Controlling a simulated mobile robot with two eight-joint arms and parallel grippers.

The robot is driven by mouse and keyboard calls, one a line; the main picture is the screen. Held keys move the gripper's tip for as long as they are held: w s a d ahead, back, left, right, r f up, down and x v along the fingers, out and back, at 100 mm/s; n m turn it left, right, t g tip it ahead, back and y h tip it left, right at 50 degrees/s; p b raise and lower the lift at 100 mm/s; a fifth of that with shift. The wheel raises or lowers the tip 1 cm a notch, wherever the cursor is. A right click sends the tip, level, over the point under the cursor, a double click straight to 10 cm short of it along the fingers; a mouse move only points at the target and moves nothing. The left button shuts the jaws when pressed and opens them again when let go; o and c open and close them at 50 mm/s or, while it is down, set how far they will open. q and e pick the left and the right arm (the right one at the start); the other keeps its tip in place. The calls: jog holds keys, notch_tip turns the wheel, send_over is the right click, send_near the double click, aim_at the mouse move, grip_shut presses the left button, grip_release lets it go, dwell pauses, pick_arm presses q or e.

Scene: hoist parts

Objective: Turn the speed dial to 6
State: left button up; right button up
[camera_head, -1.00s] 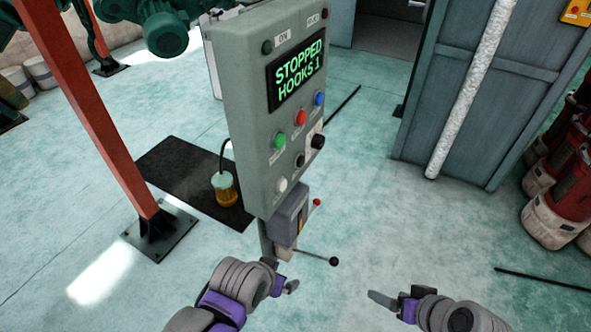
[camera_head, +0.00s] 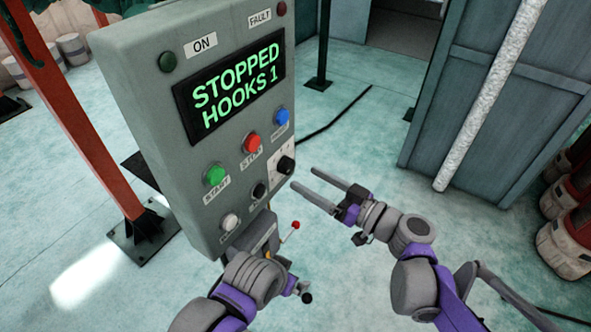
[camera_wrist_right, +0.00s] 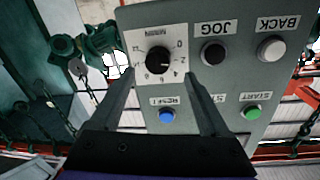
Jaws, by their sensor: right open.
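The speed dial is a black round knob on a white numbered plate (camera_head: 279,176), low on the right of the grey control panel (camera_head: 135,120). In the right wrist view the knob (camera_wrist_right: 158,60) appears upside down; its exact setting is too small to read surely. My right gripper (camera_head: 303,178) is open and empty, its two fingers pointing at the dial from the right. In the wrist view the fingers (camera_wrist_right: 163,76) stand either side of the knob, apparently short of it. My left gripper (camera_head: 299,287) is low, below the panel, its fingers barely visible. The display (camera_head: 232,86) reads STOPPED, HOOKS 1.
Near the dial are a blue button (camera_head: 282,116), a red stop button (camera_head: 251,142), a green start button (camera_head: 215,174), a black jog button (camera_head: 259,191) and a white back button (camera_head: 230,222).

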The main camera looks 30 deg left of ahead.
aim_at(291, 168)
jog(key=shift+w+a, duration=0.2)
jog(key=shift+a, duration=0.55)
jog(key=shift+w+a, duration=0.15)
jog(key=shift+a, duration=0.65)
jog(key=shift+w+a, duration=0.2)
jog(key=shift+a, duration=0.55)
grip_shut()
